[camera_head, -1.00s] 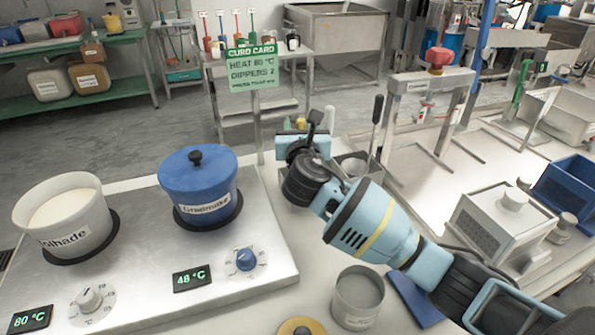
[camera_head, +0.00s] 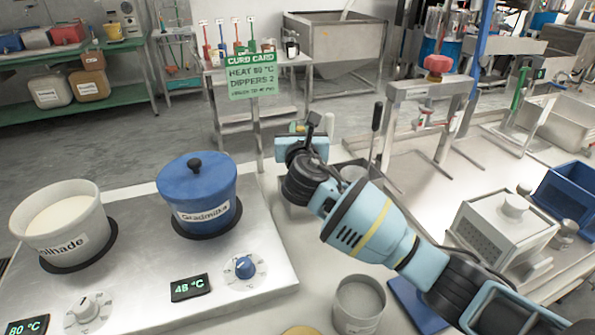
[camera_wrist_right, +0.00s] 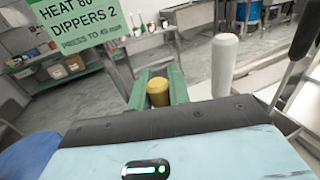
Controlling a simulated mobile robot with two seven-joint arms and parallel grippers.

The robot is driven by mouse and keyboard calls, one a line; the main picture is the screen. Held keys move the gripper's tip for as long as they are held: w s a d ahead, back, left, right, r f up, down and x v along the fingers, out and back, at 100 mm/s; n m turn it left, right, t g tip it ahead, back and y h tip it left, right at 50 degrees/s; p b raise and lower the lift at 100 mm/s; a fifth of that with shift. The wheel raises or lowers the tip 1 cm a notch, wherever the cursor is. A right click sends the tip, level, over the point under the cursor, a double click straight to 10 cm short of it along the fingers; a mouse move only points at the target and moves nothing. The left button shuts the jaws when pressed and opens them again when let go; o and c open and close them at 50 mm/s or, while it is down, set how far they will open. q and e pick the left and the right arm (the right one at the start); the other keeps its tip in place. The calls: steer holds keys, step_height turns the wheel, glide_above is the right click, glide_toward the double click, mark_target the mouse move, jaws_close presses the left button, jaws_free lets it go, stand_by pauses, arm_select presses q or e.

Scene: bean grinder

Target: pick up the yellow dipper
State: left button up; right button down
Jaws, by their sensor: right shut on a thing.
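The yellow dipper (camera_wrist_right: 158,92) shows in the right wrist view as a yellow rounded end between the two green fingers of my right gripper (camera_wrist_right: 157,88). The gripper is shut on it. In the head view my right gripper (camera_head: 299,128) is at the middle, beyond the hot plate's right edge, with a small yellow patch at its fingers. The rest of the dipper is hidden by the gripper and wrist. My left gripper is not in view.
A steel bin (camera_head: 352,174) stands close behind my right wrist, with a dark-handled lever (camera_head: 376,125) beside it. The green curd card (camera_head: 251,78) stands left of the gripper. A blue pot (camera_head: 197,185) and white pot (camera_head: 62,215) are on the hot plate (camera_head: 150,285).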

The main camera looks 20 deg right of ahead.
step_height(320, 180, up, 10)
steer(key=p, duration=0.1)
steer(key=shift+p, duration=0.35)
